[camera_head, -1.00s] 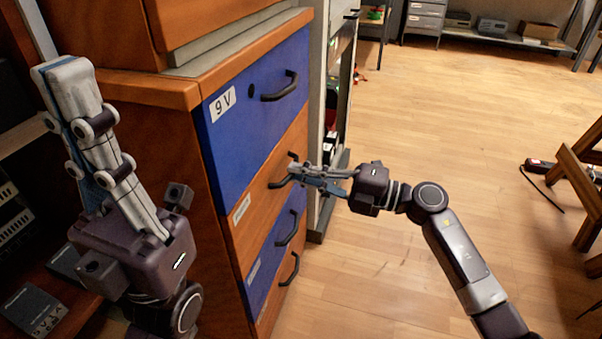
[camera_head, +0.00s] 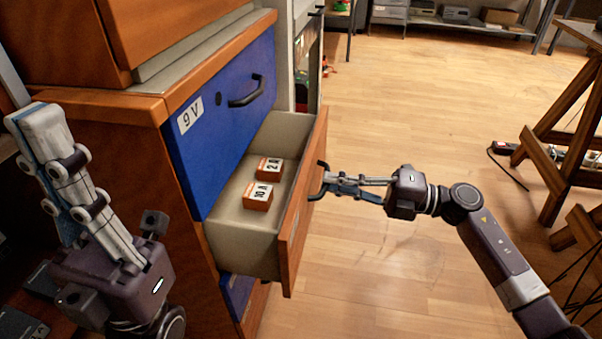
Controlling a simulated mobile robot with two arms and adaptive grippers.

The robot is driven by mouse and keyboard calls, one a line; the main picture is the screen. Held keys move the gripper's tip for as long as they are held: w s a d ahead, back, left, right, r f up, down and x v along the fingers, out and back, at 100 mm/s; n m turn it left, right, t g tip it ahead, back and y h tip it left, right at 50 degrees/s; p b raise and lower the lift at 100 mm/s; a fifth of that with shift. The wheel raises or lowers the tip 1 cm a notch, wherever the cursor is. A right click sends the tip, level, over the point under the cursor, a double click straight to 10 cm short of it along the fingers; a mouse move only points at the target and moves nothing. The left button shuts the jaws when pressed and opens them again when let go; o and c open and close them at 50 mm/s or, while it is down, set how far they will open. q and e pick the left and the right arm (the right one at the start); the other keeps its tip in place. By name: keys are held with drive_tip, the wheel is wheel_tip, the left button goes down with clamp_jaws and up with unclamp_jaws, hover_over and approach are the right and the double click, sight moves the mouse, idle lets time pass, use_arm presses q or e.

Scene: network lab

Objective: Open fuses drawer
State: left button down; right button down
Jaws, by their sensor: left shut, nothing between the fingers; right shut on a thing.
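The fuses drawer (camera_head: 303,210), with a wooden front and pale inside, stands pulled out from the cabinet below the blue 9 V drawer. Its label is not visible from here. Two small orange boxes lie inside, one marked 10 A (camera_head: 258,196) and one marked 2 A (camera_head: 270,168). My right gripper (camera_head: 326,182) is shut on the dark drawer handle (camera_head: 318,192) at the outer face of the front. My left gripper (camera_head: 38,115) is shut and empty, pointing up at the left, apart from the drawer.
The blue 9 V drawer (camera_head: 215,115) above is closed. A lower blue drawer (camera_head: 237,293) is partly hidden under the open one. Wooden trestle legs (camera_head: 555,120) stand at the right. The floor (camera_head: 420,90) between is mostly clear.

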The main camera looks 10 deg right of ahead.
drive_tip(key=v, duration=1.5)
drive_tip(key=shift+r, duration=0.2)
drive_tip(key=c, duration=2)
unclamp_jaws()
drive_tip(key=v, duration=1.2)
drive_tip(key=shift+d+f, duration=0.1)
